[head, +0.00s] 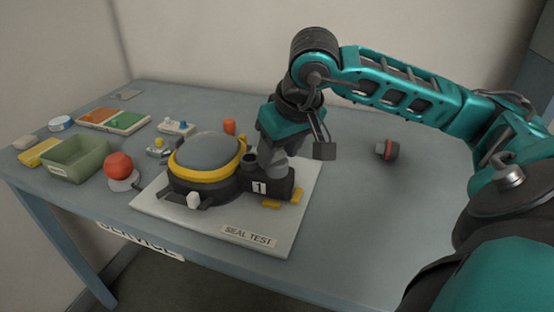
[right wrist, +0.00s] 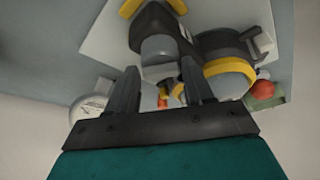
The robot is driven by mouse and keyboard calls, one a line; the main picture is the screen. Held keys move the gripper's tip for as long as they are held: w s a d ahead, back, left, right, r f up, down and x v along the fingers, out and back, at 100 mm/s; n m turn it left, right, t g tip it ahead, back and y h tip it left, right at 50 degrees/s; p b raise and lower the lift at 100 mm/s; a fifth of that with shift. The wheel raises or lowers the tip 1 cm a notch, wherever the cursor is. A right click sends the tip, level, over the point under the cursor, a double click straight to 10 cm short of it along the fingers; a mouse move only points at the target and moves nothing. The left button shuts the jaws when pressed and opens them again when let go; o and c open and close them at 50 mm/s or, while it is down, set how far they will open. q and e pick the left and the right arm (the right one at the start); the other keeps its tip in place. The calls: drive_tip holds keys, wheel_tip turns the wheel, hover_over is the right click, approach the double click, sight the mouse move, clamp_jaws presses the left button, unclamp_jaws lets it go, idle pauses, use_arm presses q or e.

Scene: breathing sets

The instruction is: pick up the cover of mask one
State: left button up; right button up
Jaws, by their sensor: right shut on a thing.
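The mask one unit, a black block (head: 285,184) with a white "1" label, sits on the right part of the white seal test board. My right gripper (head: 272,150) points down at its top and is shut on a grey rounded piece, which looks like the cover (head: 278,167). In the right wrist view this grey cover (right wrist: 158,47) lies between the fingertips of the right gripper (right wrist: 161,66), against the black block. Whether it is lifted off the block I cannot tell. My left gripper is not in view.
A grey dome with a yellow ring (head: 203,174) stands close left on the board (head: 220,229). A red ball (head: 118,165), green bin (head: 76,160) and orange-green tray (head: 113,119) are further left. A dark red-banded piece (head: 387,150) lies right, with clear table around it.

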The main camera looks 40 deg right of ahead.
drive_tip(key=c, duration=0.4)
drive_tip(key=shift+r, duration=0.1)
